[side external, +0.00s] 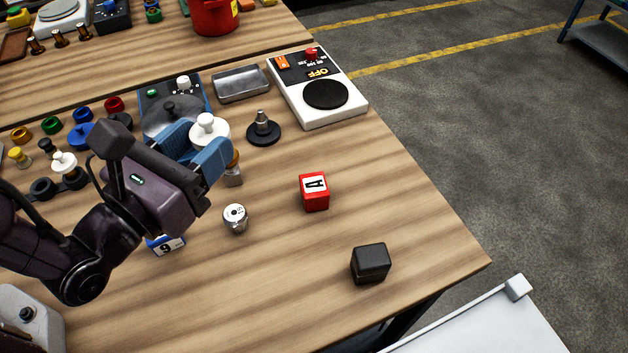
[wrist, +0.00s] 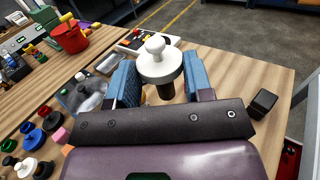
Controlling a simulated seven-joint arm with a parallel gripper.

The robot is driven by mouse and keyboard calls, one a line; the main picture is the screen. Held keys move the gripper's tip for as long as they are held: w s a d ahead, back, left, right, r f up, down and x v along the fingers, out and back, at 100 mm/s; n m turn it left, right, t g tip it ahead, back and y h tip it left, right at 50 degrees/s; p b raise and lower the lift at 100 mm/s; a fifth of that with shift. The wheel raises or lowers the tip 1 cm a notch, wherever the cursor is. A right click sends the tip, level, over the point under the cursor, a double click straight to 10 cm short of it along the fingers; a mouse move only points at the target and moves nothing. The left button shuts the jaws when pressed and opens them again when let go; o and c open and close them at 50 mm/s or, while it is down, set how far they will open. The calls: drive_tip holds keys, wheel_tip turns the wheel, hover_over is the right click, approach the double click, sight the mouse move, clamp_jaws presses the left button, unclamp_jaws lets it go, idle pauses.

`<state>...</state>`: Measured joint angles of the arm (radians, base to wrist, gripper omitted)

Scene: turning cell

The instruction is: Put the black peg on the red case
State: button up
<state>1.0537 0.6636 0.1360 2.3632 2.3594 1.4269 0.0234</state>
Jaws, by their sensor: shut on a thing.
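My gripper (side external: 205,145) is raised over the table, its blue fingers shut on a white peg (side external: 208,128) with a round knob on top. The white peg also shows in the wrist view (wrist: 158,62), upright between the fingers, with a dark part visible below its flange. A black peg (side external: 120,121) appears to stand left of my gripper, partly hidden. The red case cannot be made out in the wrist view.
A black cube (side external: 371,263) stands near the table's right edge. A silver knob (side external: 235,218) stands left of the red case. A dark disc with a metal stem (side external: 263,130), a grey tray (side external: 241,84) and a white device (side external: 322,96) are behind. Wood around the red case is clear.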

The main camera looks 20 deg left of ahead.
drive_tip(key=shift+w+d+f, duration=0.15)
drive_tip(key=shift+w+f, duration=0.05)
drive_tip(key=shift+f, duration=0.4)
drive_tip(key=w+d+f, duration=0.5)
drive_tip(key=w, duration=0.3)
hover_over(308, 193)
wheel_tip(308, 193, down, 4)
drive_tip(key=shift+s+a+f, duration=0.1)
drive_tip(key=shift+f, duration=1.8)
drive_tip(key=shift+f, duration=0.2)
drive_tip(key=o, duration=1)
drive_tip(key=shift+o, duration=0.2)
